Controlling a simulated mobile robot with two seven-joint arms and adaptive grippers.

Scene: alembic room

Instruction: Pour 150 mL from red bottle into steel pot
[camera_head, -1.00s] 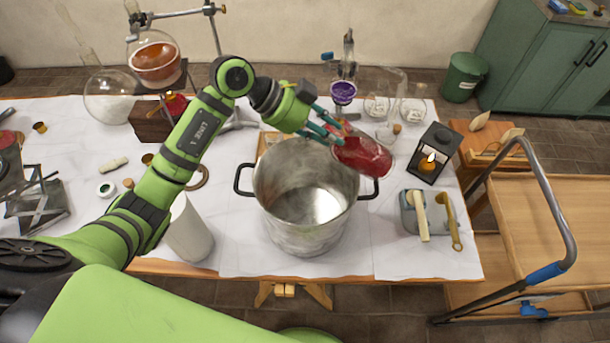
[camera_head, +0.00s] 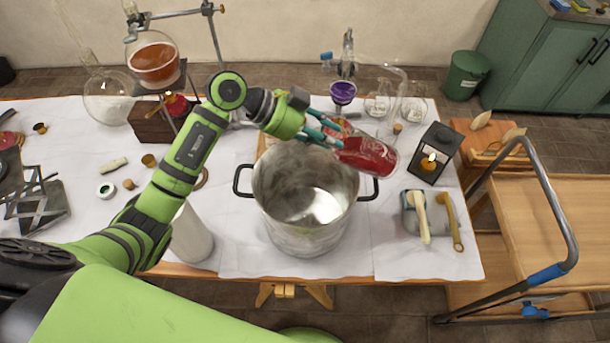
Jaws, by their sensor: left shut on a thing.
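The steel pot (camera_head: 303,238) stands upright and open on the white-covered table. Its inside shows bare bright metal with no red liquid that I can make out. My left gripper (camera_head: 334,135) is shut on the red bottle (camera_head: 366,155) and holds it above the pot's far right rim. The bottle lies tilted close to horizontal, with its clear end pointing right, past the rim. The gripper's fingers hide part of the bottle. No stream shows between bottle and pot. My right gripper is not in view.
A white cylinder (camera_head: 190,235) stands left of the pot. A cart (camera_head: 560,215) is beyond the table's right edge.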

